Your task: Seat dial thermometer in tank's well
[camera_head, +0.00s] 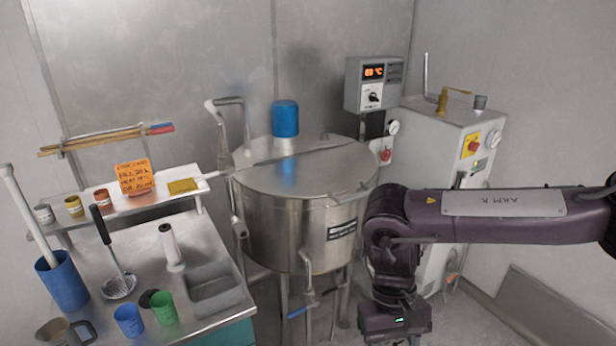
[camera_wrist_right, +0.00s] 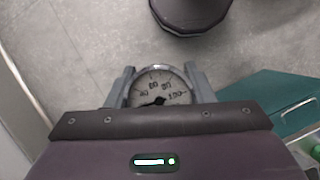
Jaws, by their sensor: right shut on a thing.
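The dial thermometer (camera_wrist_right: 157,86) has a round white face with dark numbers and a metal rim. In the right wrist view it sits between the two grey fingers of my right gripper (camera_wrist_right: 160,76), which is shut on it. Its stem is hidden. In the head view my right arm hangs in front of and to the right of the tank, and its fingers and the thermometer are out of sight. The steel tank (camera_head: 290,225) has a lid and a blue motor cap (camera_head: 285,119). I cannot make out the well. My left gripper is not in view.
A steel bench (camera_head: 190,238) with cups, a ladle and a grey tray (camera_head: 213,287) stands left of the tank. A control box (camera_head: 374,84) and a white cabinet (camera_head: 432,140) stand behind right. A teal cabinet (camera_wrist_right: 268,112) shows beside the gripper in the wrist view.

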